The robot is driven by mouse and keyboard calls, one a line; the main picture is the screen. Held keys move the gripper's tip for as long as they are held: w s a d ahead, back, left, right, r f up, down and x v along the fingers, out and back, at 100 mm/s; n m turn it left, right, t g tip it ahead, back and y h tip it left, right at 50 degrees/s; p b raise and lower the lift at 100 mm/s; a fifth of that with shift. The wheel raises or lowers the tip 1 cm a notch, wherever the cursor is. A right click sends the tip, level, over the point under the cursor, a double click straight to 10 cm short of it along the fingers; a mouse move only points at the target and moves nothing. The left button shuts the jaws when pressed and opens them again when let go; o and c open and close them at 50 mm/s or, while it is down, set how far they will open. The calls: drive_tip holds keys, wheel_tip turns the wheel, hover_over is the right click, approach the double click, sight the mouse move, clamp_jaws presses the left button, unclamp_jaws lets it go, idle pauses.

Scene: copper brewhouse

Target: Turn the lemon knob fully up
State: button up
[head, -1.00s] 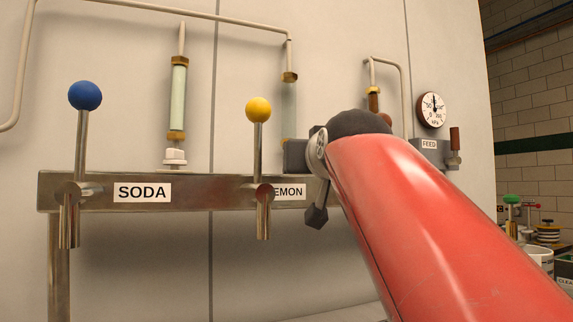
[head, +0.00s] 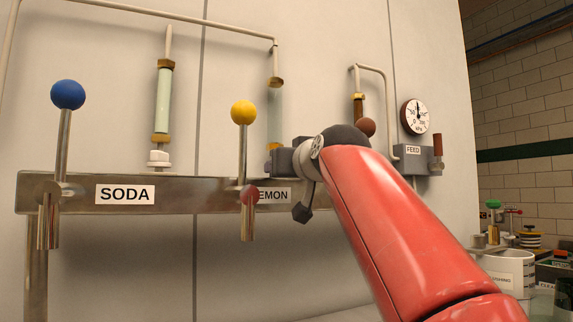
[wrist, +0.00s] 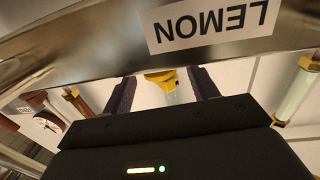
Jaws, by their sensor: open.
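The LEMON label (head: 273,196) is on the metal rail, right of the yellow-ball tap lever (head: 243,113). My gripper (head: 272,160) is at the rail's top edge above that label, below a glass tube. It hides the lemon knob in the head view. In the wrist view the picture is inverted; the open dark fingers of my gripper (wrist: 161,80) point at the rail. Gaps show on both sides; contact is not visible.
The metal rail (head: 195,190) runs across the front. The soda side has a blue-ball lever (head: 67,95) and a white knob (head: 158,158). A FEED box (head: 412,160) and a pressure gauge (head: 416,116) are on the wall at right.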

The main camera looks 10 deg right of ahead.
drive_tip(key=shift+w, duration=0.55)
drive_tip(key=shift+c, duration=0.3)
drive_tip(key=c, duration=0.9)
drive_tip(key=shift+a+h, duration=0.1)
drive_tip(key=shift+h, duration=0.2)
